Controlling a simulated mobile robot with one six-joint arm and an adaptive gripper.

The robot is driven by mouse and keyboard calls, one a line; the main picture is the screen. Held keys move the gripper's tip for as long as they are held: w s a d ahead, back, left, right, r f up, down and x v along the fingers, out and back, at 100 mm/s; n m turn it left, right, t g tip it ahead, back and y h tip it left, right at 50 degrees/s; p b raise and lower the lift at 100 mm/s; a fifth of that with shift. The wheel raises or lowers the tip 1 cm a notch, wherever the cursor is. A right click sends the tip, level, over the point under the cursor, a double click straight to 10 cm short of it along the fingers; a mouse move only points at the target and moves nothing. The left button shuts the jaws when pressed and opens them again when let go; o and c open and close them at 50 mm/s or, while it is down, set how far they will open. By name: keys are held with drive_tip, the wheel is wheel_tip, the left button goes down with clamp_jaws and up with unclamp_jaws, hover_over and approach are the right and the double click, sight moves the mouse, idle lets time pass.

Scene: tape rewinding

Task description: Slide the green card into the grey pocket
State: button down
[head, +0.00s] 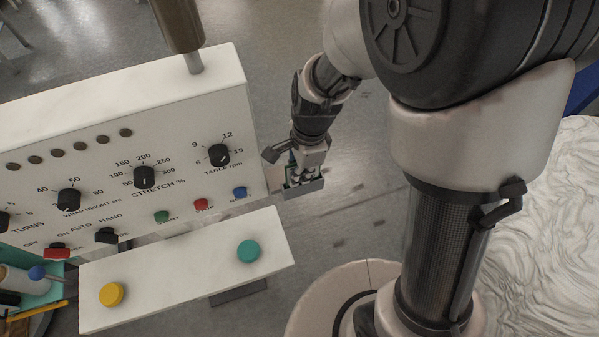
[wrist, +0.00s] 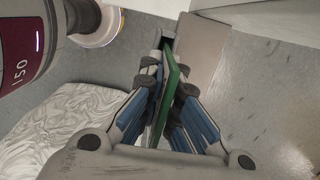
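In the wrist view the green card (wrist: 175,80) stands edge-on between the two fingers of my gripper (wrist: 167,92), which are closed on it. The card's far end points at a dark opening in the grey pocket (wrist: 199,46). It lies at or just inside the opening; I cannot tell how deep. In the head view my gripper (head: 303,172) points down just above the grey pocket (head: 305,190), beside the right edge of the white control panel. The card is mostly hidden there by my gripper.
The white control panel (head: 235,90) with knobs stands immediately left of my gripper. Below it, a white shelf (head: 190,285) carries a yellow button (head: 111,294) and a teal button (head: 249,251). A white crumpled surface (wrist: 50,140) is at lower left in the wrist view. Floor is open behind my gripper.

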drive_tip(key=c, duration=2.3)
unclamp_jaws()
drive_tip(key=shift+f, duration=0.15)
drive_tip(key=o, duration=0.6)
drive_tip(key=o, duration=0.4)
wheel_tip(320, 180, up, 8)
drive_tip(key=p, duration=0.7)
